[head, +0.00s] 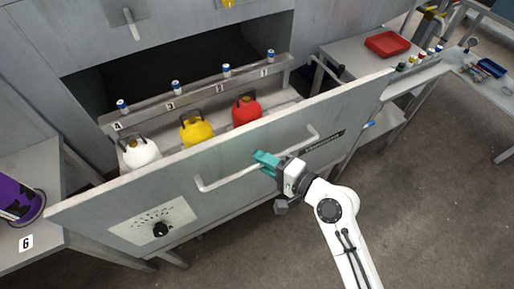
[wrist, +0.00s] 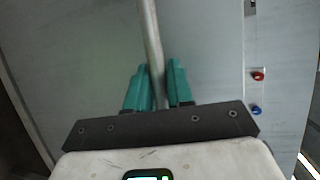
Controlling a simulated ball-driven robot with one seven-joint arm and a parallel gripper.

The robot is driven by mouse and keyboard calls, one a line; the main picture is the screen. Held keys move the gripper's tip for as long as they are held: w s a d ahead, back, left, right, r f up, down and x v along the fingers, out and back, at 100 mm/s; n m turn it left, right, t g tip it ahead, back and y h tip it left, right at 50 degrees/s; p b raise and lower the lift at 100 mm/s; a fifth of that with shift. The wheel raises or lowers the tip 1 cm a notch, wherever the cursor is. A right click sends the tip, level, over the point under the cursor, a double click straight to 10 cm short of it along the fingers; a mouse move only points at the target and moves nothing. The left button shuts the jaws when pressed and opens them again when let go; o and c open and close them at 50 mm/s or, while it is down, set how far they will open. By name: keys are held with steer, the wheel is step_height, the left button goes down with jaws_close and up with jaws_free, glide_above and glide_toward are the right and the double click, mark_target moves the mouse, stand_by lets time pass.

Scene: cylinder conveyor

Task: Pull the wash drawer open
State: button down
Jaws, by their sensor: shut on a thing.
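The wash drawer (head: 95,207) is a grey metal drawer that stands pulled out from the cabinet in the head view. Its front carries a long bar handle (head: 222,183), which also shows in the wrist view (wrist: 148,25). My gripper (head: 265,160) has teal fingers and is shut on the handle, near its middle. In the wrist view the teal fingers (wrist: 155,85) lie on either side of the bar. Inside the drawer stand a white jug (head: 140,153), a yellow jug (head: 197,131) and a red jug (head: 247,111).
A rail (head: 200,93) with several small blue-and-white cylinders runs behind the jugs. A side table at right holds a red tray (head: 388,44). A purple container (head: 18,198) stands at left. The floor at lower right is clear.

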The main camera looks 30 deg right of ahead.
steer(key=shift+s+f, duration=0.1)
steer(key=shift+s, duration=0.95)
steer(key=c, duration=1.1)
jaws_free()
steer(key=b+v, duration=0.2)
steer(key=v, duration=0.8)
steer(key=shift+s+d+b, duration=0.2)
steer(key=shift+s+b, duration=0.1)
steer(key=shift+b, duration=0.05)
